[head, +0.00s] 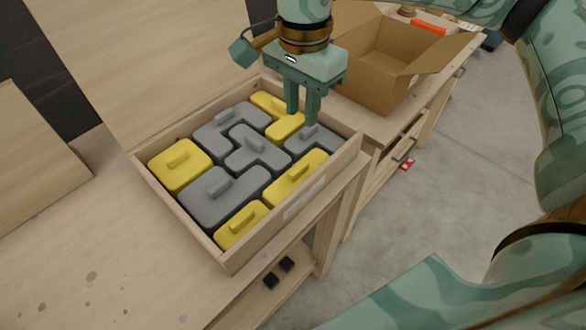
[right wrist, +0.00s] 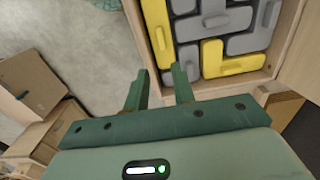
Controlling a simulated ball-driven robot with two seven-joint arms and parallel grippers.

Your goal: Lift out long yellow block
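The long yellow block (head: 296,178) lies flat in the wooden tray (head: 187,223), along its right wall, with a raised bar handle on top. It also shows in the right wrist view (right wrist: 158,38), cut off by the top edge. My right gripper (head: 302,121) points down above the tray's far right part, near a grey block (head: 318,140) and a bent yellow block (head: 285,127). Its fingers are apart with nothing between them. In the right wrist view its fingertips (right wrist: 160,72) appear just below the long yellow block's end. My left gripper is not in view.
Grey blocks (head: 215,195) and other yellow blocks (head: 180,165) fill the rest of the tray closely. An open cardboard box (head: 385,75) stands behind and right of the tray. Bare table lies in front and left. A small red object (head: 407,164) is low at right.

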